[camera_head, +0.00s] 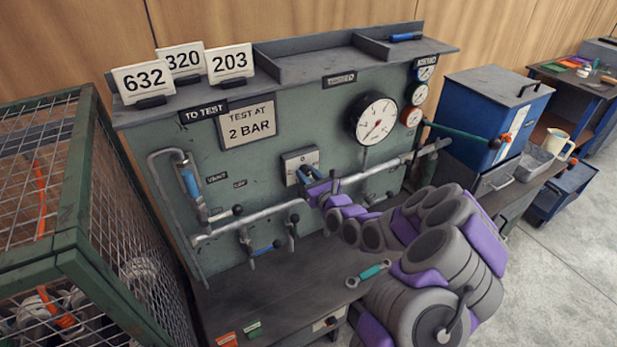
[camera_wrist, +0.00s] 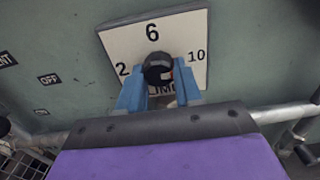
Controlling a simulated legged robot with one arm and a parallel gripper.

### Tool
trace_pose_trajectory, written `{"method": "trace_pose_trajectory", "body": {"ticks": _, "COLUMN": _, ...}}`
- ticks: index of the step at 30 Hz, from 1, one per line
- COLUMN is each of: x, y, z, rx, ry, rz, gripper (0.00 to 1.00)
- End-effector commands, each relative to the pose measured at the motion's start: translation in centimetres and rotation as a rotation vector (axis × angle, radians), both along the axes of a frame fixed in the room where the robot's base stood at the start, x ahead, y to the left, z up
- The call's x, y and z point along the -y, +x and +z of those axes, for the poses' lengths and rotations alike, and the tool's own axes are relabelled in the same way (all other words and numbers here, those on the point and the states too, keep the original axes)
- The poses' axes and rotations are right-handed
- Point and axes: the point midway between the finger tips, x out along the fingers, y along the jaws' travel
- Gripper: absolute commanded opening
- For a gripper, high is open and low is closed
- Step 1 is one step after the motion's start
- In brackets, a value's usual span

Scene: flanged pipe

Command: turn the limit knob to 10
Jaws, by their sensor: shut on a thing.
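The limit knob (camera_wrist: 157,66) is black and round, on a white plate (camera_wrist: 118,42) marked 2 at left, 6 at top and 10 at right. A small red and white mark shows at the knob's right side, toward the 10. My gripper (camera_wrist: 161,86) has its two blue fingers shut on the knob, one on each side. The lower part of the knob and most of the plate's bottom label are hidden by the fingers. In the head view the plate (camera_head: 290,160) is on the green panel, with my gripper (camera_head: 308,174) against it; the knob is hidden there.
A grey pipe (camera_head: 260,214) with valve handles runs below the plate. A large gauge (camera_head: 374,119) is to the right. A sign (camera_head: 247,122) reads "TEST AT 2 BAR". A teal-handled wrench (camera_head: 370,272) lies on the bench. A wire cage (camera_head: 75,225) stands at left.

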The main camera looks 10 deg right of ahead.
Motion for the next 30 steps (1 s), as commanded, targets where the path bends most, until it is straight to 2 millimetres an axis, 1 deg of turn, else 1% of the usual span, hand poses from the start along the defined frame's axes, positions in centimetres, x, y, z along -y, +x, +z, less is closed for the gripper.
{"method": "trace_pose_trajectory", "body": {"ticks": 1, "x": 0.00, "y": -0.02, "z": -0.23, "rx": -0.006, "ry": 0.003, "rz": 0.000, "gripper": 0.04}}
{"method": "trace_pose_trajectory", "body": {"ticks": 11, "x": 0.02, "y": 0.00, "z": -0.13, "rx": -0.004, "ry": 0.004, "rz": -0.001, "gripper": 0.04}}
{"method": "trace_pose_trajectory", "body": {"ticks": 12, "x": 0.02, "y": 0.00, "z": -0.12, "rx": -0.003, "ry": 0.004, "rz": -0.001, "gripper": 0.38}}
{"method": "trace_pose_trajectory", "body": {"ticks": 19, "x": 0.02, "y": -0.12, "z": 0.07, "rx": 0.000, "ry": 0.003, "rz": -0.001, "gripper": 0.60}}
{"method": "trace_pose_trajectory", "body": {"ticks": 26, "x": 0.04, "y": -0.15, "z": 0.12, "rx": 0.001, "ry": 0.003, "rz": -0.001, "gripper": 0.60}}
{"method": "trace_pose_trajectory", "body": {"ticks": 30, "x": 0.29, "y": -0.64, "z": 0.12, "rx": 0.000, "ry": 0.004, "rz": -0.002, "gripper": 0.60}}
